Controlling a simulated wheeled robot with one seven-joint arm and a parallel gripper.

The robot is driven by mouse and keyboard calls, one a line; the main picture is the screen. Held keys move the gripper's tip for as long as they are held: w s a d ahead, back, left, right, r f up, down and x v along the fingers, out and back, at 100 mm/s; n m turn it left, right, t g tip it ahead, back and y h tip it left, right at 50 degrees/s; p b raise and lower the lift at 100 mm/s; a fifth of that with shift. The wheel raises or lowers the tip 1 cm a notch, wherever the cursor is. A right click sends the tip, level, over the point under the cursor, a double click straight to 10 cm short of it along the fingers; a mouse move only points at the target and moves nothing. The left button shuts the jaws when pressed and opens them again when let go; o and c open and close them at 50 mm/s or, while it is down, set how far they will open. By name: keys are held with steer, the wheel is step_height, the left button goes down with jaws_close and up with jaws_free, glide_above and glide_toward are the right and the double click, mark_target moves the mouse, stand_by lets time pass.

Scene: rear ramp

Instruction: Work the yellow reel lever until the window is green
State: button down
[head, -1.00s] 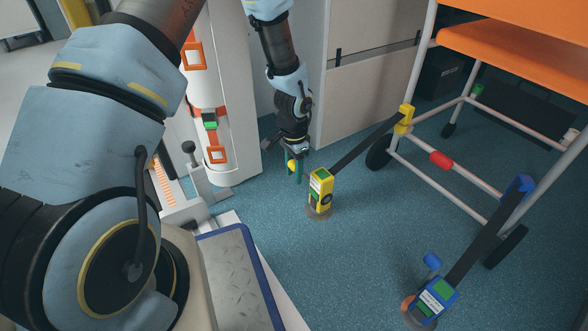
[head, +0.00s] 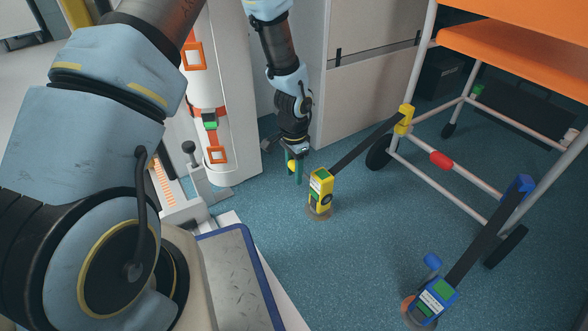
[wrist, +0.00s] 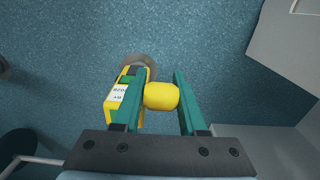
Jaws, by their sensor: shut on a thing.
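The yellow reel (head: 320,192) stands on a round floor mount, and its black strap runs up to a yellow hook on the trolley frame. A green patch shows on its upper face in the head view, and green also shows beside its white label in the wrist view. The lever's yellow knob (wrist: 161,96) sits between the teal fingers of my gripper (wrist: 160,74), which are shut on it. In the head view my gripper (head: 295,174) is just left of the reel, with the yellow knob partly showing. The lever's shaft is hidden.
A blue reel (head: 434,299) with its own strap stands at the front right. The orange-topped trolley (head: 478,186) stands at the right. A pale cabinet (head: 345,100) is behind my gripper. Blue floor (head: 350,265) is clear between the two reels.

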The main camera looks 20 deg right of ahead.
stand_by(0.3)
steer(key=shift+d+r+y+p, duration=0.3)
steer(key=shift+r+p, duration=0.15)
steer(key=shift+p, duration=0.6)
steer(key=shift+w+d+r+g+y+p, duration=0.2)
steer(key=shift+d+y+p, duration=0.35)
steer(key=shift+y+p, duration=0.3)
steer(key=shift+w+d+r+g+y+p, duration=0.1)
steer(key=shift+d+r+g+y+p, duration=0.15)
steer(key=shift+d+y+p, duration=0.45)
steer(key=shift+w+d+r+g+y+p, duration=0.2)
steer(key=shift+d+y+p, duration=0.2)
steer(key=shift+y+p, duration=0.6)
steer(key=shift+s, duration=0.1)
steer(key=shift+c, duration=2.2)
jaws_free()
steer(key=shift+h, duration=0.25)
